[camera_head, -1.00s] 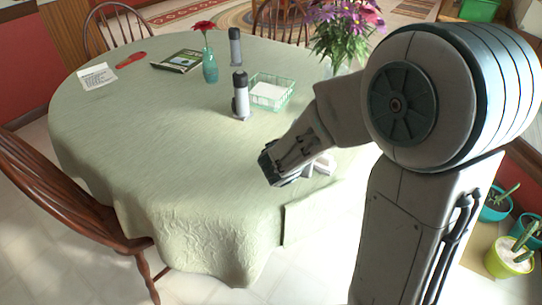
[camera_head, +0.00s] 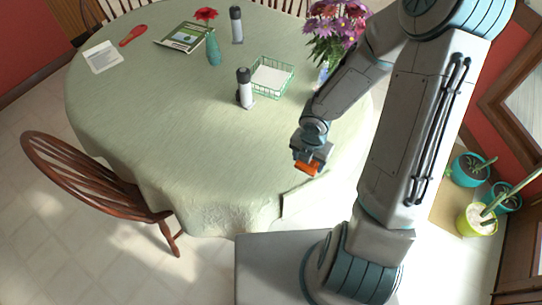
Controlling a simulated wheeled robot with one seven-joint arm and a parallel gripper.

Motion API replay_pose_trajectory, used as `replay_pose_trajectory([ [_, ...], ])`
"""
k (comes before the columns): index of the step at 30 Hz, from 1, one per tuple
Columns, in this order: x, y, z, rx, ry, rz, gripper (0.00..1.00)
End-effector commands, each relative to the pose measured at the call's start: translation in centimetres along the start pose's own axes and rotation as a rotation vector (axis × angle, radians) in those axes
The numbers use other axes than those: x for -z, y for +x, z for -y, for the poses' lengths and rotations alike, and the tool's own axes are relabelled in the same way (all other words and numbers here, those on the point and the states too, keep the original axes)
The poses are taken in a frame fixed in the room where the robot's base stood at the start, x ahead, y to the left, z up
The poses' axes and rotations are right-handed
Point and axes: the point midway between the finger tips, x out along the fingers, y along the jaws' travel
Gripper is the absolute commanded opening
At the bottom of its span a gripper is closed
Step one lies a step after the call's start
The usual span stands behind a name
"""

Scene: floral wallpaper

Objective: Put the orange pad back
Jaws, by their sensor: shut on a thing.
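The orange pad (camera_head: 307,168) is a small orange block at the end of my arm. My gripper (camera_head: 312,160) is shut on it, near the table's front right edge. The pad appears to be over the green tablecloth; whether it touches the cloth I cannot tell. The fingers are small and partly hidden by the wrist.
The round table (camera_head: 170,120) has a green wire basket with white paper (camera_head: 272,76), two grey-and-black bottles (camera_head: 245,90) (camera_head: 236,25), a teal vase (camera_head: 213,48), a magazine (camera_head: 183,37), a note (camera_head: 103,57) and purple flowers (camera_head: 335,30). A wooden chair (camera_head: 95,185) stands left. The table's front is clear.

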Motion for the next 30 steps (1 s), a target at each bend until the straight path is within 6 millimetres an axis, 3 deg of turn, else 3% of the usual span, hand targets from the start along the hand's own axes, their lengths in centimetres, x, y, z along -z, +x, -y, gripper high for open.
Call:
replay_pose_trajectory([
  [1,0.2,-1.1,0.2,0.001,0.015,-0.018,0.45],
  [4,0.6,-1.4,0.6,0.001,0.037,-0.038,0.45],
  [10,0.9,-0.7,0.1,0.001,0.055,-0.052,0.45],
  [24,3.4,4.5,-8.4,0.001,0.055,-0.051,0.45],
  [30,3.8,5.5,-10.2,0.002,0.059,-0.049,0.45],
])
